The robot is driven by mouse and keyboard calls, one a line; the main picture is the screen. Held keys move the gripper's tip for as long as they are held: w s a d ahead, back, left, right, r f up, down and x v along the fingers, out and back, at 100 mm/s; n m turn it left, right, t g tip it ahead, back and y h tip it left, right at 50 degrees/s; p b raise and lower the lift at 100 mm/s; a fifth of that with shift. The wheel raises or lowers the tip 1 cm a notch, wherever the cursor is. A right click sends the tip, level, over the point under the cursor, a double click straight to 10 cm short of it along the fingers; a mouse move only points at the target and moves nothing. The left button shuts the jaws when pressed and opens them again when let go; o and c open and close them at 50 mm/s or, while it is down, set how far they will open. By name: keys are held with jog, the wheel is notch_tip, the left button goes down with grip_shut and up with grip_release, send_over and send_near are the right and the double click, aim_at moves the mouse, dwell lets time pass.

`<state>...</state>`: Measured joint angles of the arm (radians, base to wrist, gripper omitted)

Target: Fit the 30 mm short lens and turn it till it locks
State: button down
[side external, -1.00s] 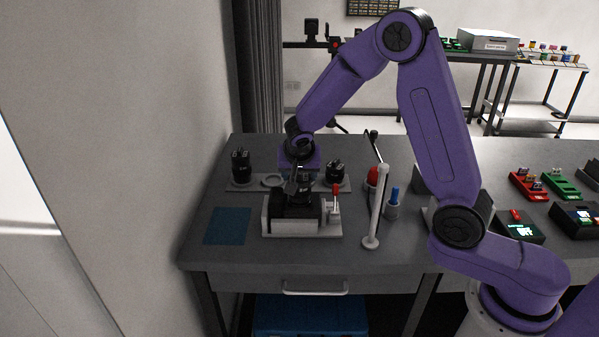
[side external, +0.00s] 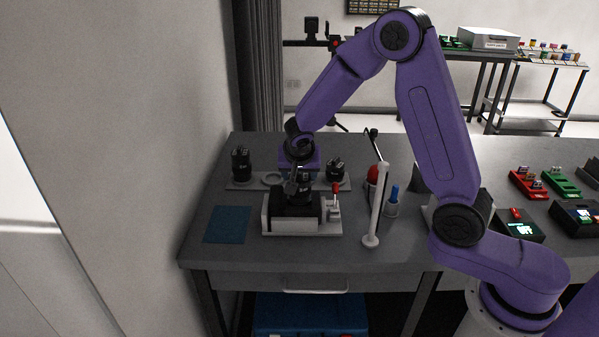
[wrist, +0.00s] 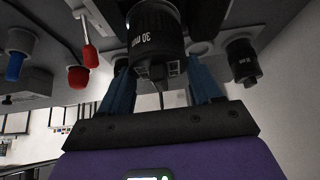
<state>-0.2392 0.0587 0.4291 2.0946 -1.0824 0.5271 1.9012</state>
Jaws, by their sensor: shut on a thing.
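The dark 30 mm lens (wrist: 155,38), with its white "30 mm" marking, is between the blue fingers of my gripper (wrist: 160,88) in the wrist view. My gripper is shut on it. In the side view my gripper (side external: 298,182) points down over the dark camera body (side external: 285,208) in a pale clamp fixture (side external: 290,226). The lens (side external: 299,194) is at the top of the body. My fingers partly hide it, and I cannot tell whether it is seated or locked.
Behind the fixture a grey rack (side external: 257,185) holds a taller lens (side external: 240,164) at left and another lens (side external: 336,169) at right, with an empty ring seat (side external: 272,178) between. A red-handled lever (side external: 335,189) and white post (side external: 377,205) stand right. A blue mat (side external: 227,224) lies left.

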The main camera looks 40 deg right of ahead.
jog(key=shift+m+g+h, duration=0.6)
jog(key=shift+m+g, duration=0.1)
jog(key=shift+m, duration=0.9)
jog(key=shift+m+g, duration=0.4)
jog(key=shift+m, duration=0.3)
jog(key=shift+m+g+h, duration=0.3)
jog(key=shift+m+g, duration=0.2)
jog(key=shift+m, duration=0.4)
jog(key=shift+m+g, duration=0.4)
jog(key=shift+m, duration=0.4)
jog(key=shift+c, duration=0.7)
grip_release()
